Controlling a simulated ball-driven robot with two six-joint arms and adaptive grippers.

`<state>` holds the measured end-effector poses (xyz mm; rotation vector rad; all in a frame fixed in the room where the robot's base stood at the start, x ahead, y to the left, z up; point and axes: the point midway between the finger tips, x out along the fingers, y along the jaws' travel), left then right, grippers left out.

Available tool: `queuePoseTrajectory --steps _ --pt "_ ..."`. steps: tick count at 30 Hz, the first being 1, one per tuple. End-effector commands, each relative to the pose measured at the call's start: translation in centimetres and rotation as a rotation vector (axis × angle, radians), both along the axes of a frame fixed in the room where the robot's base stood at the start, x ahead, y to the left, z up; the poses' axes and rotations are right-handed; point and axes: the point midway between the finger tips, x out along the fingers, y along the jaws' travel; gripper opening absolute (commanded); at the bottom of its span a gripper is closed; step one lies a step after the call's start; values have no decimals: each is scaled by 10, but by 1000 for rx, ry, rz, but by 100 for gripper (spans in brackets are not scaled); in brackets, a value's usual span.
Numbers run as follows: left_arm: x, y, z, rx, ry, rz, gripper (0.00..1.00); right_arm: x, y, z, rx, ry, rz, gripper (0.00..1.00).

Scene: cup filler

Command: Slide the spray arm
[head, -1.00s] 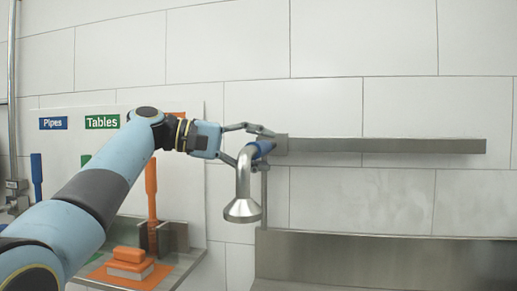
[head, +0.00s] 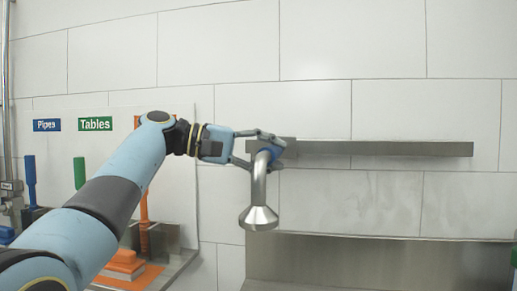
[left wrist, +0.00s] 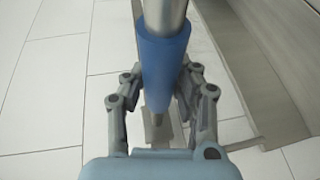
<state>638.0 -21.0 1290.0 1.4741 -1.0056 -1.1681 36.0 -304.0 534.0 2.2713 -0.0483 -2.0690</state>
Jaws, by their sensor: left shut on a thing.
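The spray arm (head: 259,185) is a bent metal pipe with a flared round head (head: 258,218) hanging down. Its blue grip sleeve (left wrist: 160,65) fills the middle of the left wrist view. A long flat metal rail (head: 400,148) runs across the wall behind it, and the spray arm is near the rail's left end. My left gripper (head: 277,145) is shut on the blue sleeve, with fingers on both sides of it. The fingers partly hide the sleeve and its joint to the rail in the head view. My right gripper is not in view.
A metal back panel (head: 380,262) stands below the rail. At left, a white board carries a "Pipes" sign (head: 47,125) and a "Tables" sign (head: 95,125), with coloured brushes and orange blocks (head: 124,264) below. The rail to the right of the spray arm is clear.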

Motion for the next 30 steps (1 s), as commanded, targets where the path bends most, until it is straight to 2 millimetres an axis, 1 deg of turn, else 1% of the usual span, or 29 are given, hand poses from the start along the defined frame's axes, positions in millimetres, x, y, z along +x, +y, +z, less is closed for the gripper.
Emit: queuePoseTrajectory --steps 2,6,9,10,15,16,21,25,28,30 --pt "-1 -4 1 1 -3 -2 0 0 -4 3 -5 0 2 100" --pt "-1 -4 0 1 -4 -2 0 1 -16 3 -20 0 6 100" --pt "-1 -4 0 1 -4 -2 0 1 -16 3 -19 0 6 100" --pt "-1 -4 0 1 -4 -2 29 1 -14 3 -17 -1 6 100" --pt "-1 -4 0 1 -3 -2 51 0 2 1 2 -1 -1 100" --pt "-1 -4 0 1 -3 -2 53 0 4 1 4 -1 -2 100" --pt "-1 -4 0 0 -2 -1 53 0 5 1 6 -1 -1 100" --pt "-1 -1 0 0 -2 0 53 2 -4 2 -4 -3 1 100" --pt "-3 9 2 1 -3 1 53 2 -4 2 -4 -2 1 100" --pt "-5 22 4 3 -4 2 53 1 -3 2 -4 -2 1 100"
